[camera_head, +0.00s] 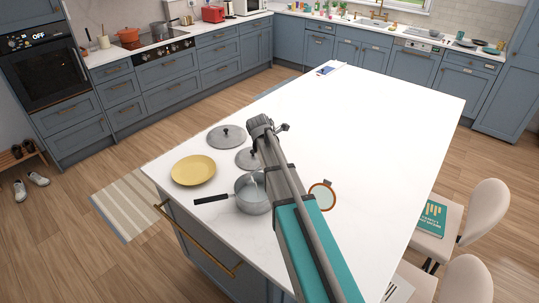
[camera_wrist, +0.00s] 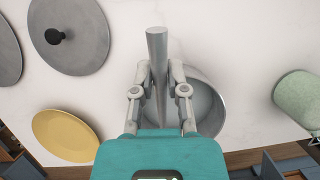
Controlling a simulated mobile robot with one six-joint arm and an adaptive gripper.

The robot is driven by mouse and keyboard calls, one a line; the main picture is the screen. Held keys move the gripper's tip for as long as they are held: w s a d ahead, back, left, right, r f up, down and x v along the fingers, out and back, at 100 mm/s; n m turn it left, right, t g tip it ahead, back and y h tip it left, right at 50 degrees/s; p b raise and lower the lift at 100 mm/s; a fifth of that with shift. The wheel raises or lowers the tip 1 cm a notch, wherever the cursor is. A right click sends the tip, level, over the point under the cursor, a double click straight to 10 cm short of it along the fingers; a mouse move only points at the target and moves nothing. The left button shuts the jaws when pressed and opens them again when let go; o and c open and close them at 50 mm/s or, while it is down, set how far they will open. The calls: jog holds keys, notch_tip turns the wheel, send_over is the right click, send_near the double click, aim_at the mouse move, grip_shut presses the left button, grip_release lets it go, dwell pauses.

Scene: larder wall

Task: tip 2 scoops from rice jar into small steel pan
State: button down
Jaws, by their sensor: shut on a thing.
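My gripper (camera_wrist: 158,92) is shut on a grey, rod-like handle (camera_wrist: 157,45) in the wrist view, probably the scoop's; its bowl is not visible. The handle and fingers are over the steel pan (camera_wrist: 206,98), partly covering it. In the head view the pan (camera_head: 252,196) stands near the island's front edge, its black handle pointing left. No rice can be made out in it. A pale green vessel (camera_wrist: 297,98), possibly the rice jar, is to the right of the pan in the wrist view.
A yellow plate (camera_head: 193,170) and grey lids (camera_head: 227,137) with dark knobs lie left of my arm. A round, brown-rimmed thing (camera_head: 322,195) is right of it. The white island top (camera_head: 370,120) is mostly clear beyond. Chairs (camera_head: 485,210) stand at the right.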

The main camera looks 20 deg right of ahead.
jog(key=shift+s+d+f+m+t+y+b, duration=0.15)
jog(key=shift+d+f+y+b, duration=0.1)
jog(key=shift+f+y+b, duration=0.95)
jog(key=shift+w+d+f+m+t+y+b, duration=0.1)
jog(key=shift+d+f+m+t+y+b, duration=0.15)
jog(key=shift+f+y+b, duration=1)
jog(key=shift+s+d+f+m+t+y+b, duration=0.1)
jog(key=shift+d+f+y+b, duration=0.2)
jog(key=shift+f+y+b, duration=0.85)
jog(key=shift+r+y, duration=0.25)
jog(key=shift+y, duration=0.05)
